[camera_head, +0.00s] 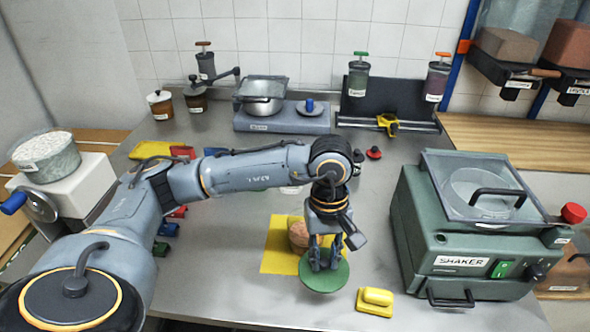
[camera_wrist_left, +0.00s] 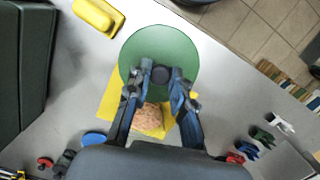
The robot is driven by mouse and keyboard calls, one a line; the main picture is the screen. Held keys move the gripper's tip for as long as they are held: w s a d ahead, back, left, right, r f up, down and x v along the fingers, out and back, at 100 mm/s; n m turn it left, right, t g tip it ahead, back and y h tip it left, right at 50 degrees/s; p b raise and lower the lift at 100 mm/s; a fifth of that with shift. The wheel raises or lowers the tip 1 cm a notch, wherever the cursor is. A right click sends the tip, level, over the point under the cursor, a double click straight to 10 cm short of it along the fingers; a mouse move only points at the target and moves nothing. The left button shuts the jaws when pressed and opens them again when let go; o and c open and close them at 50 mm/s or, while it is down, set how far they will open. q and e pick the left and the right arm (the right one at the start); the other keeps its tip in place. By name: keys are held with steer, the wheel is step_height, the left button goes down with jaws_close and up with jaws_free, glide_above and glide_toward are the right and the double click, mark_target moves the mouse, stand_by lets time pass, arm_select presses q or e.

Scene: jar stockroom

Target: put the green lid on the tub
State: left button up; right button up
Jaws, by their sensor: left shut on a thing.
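The green lid (camera_head: 322,277) is a flat round disc with a dark knob on top. My left gripper (camera_head: 325,266) is shut on that knob, with the fingers pointing down. In the left wrist view the lid (camera_wrist_left: 160,50) spreads out beyond the fingertips of my left gripper (camera_wrist_left: 160,75). The tub (camera_head: 298,236) stands on a yellow mat (camera_head: 276,262), just behind the lid, with brownish-pink contents showing. The gripper and lid partly hide it. In the left wrist view the contents of the tub (camera_wrist_left: 148,117) show between the fingers. My right gripper is not in view.
A green shaker machine (camera_head: 465,235) stands at the right. A yellow block-like object (camera_head: 375,301) lies near the front edge, right of the lid. A scale with a pot (camera_head: 262,105) is at the back. A small red-knobbed object (camera_head: 374,153) stands behind my arm.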

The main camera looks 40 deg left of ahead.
arm_select(q)
steer(key=w+a+r+n+t+y+p, duration=0.15)
steer(key=w+a+n+p, duration=0.4)
steer(key=n, duration=0.95)
steer(key=w+a+r+n+t+p, duration=0.1)
steer(key=w+a+r+n+p, duration=0.35)
steer(key=n, duration=1.05)
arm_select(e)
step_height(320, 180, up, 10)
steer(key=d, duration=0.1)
arm_select(q)
step_height(320, 180, down, 8)
steer(key=a+b, duration=0.1)
steer(key=b, duration=0.4)
steer(key=shift+w+a, duration=0.25)
steer(key=shift+w, duration=0.15)
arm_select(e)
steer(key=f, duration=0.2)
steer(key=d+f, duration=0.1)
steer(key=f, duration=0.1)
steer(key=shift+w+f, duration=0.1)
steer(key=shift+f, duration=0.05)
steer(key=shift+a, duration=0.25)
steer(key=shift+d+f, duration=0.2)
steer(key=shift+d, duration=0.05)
arm_select(q)
steer(key=shift+f+b, duration=0.15)
steer(key=shift+b, duration=0.35)
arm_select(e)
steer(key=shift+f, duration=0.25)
